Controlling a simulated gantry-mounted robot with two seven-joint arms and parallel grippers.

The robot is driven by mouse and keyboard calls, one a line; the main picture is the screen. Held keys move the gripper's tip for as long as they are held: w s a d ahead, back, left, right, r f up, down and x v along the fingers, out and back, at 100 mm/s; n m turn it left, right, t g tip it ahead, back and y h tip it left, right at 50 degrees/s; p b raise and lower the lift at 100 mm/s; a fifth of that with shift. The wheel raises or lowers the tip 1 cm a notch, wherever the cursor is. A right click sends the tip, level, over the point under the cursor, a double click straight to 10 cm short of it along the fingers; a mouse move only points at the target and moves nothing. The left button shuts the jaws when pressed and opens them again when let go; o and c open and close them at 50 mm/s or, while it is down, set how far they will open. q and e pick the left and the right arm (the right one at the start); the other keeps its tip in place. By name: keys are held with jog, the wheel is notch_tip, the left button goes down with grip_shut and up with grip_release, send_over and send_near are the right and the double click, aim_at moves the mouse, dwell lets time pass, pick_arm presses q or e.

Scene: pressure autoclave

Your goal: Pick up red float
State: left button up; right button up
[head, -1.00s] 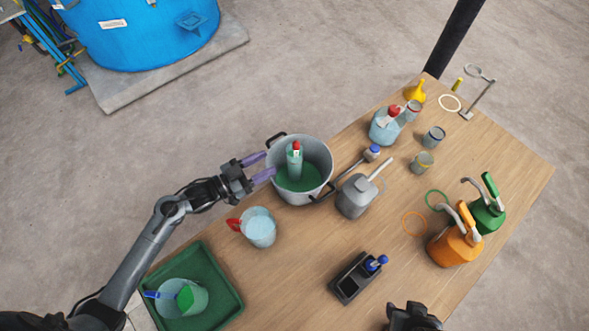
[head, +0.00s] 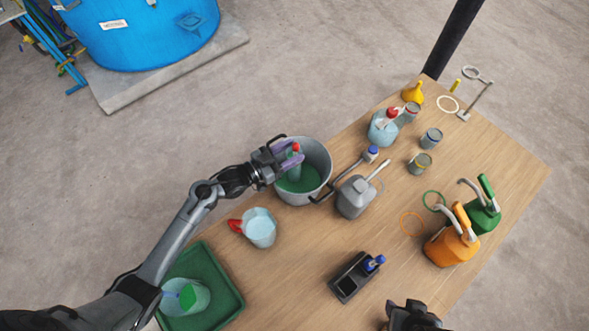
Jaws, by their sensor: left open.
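A grey metal pot (head: 320,160) with dark handles stands at the table's left edge and holds green liquid.
A grey can (head: 355,197) stands right of the pot. Orange (head: 450,247) and green (head: 483,214) cans stand at the right.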

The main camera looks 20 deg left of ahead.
pick_arm(q)
grip_shut()
dwell(0.4)
